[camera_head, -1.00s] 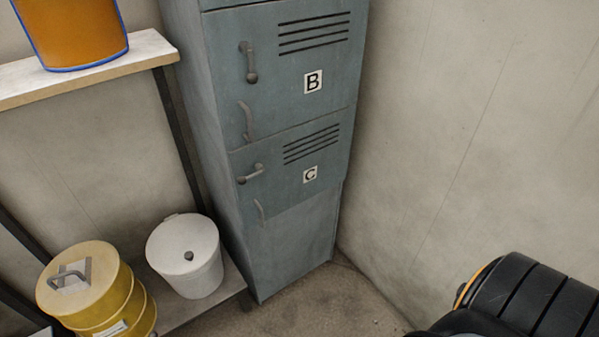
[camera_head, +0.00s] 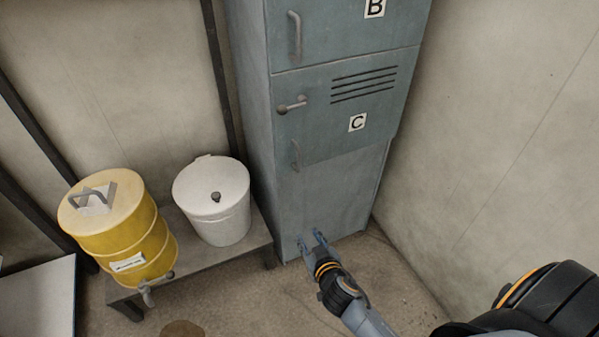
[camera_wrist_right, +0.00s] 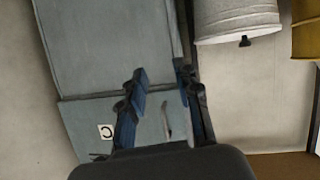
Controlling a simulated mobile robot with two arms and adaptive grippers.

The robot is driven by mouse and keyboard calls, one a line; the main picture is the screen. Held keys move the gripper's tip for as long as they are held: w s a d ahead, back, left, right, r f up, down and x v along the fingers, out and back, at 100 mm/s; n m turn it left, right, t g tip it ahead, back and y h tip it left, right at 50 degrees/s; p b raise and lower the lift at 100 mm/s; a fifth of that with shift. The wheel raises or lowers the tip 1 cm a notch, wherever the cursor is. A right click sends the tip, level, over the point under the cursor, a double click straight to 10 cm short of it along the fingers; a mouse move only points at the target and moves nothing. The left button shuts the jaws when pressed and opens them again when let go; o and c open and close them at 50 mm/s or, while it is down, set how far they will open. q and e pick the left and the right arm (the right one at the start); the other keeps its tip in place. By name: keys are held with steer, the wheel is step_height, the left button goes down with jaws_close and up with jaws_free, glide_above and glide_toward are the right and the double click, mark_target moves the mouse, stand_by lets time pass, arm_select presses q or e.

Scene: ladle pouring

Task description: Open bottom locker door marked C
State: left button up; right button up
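The bottom locker door marked C (camera_head: 375,100) is closed in the head view, with vent slots, a lever handle (camera_head: 292,105) at its upper left and a curved pull handle (camera_head: 296,155) lower down. My right gripper (camera_head: 312,238) is in front of the plain panel below the door, under the pull handle, with its fingers apart and nothing between them. In the right wrist view the open fingers (camera_wrist_right: 162,82) point at the locker. The C label (camera_wrist_right: 106,132) and the pull handle (camera_wrist_right: 167,120) show there, upside down. My left gripper is not in view.
A yellow drum (camera_head: 118,232) and a white lidded bucket (camera_head: 213,203) stand on a low shelf (camera_head: 200,255) left of the locker. A bare wall (camera_head: 490,120) is close on the right. The floor (camera_head: 270,305) in front has free room.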

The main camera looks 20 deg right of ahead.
mark_target(300, 158)
step_height(300, 158, up, 15)
steer(key=w+d+m+t+h+b, duration=0.2)
steer(key=w+t+b, duration=0.1)
steer(key=t, duration=0.2)
steer(key=x, duration=1.2)
steer(key=shift+a+p, duration=0.25)
steer(key=shift+p, duration=0.15)
steer(key=shift+w+d, duration=0.1)
steer(key=shift+w, duration=0.5)
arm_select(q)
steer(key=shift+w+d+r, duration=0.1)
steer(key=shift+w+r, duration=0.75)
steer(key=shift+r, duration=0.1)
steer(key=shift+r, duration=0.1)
arm_select(e)
jaws_close()
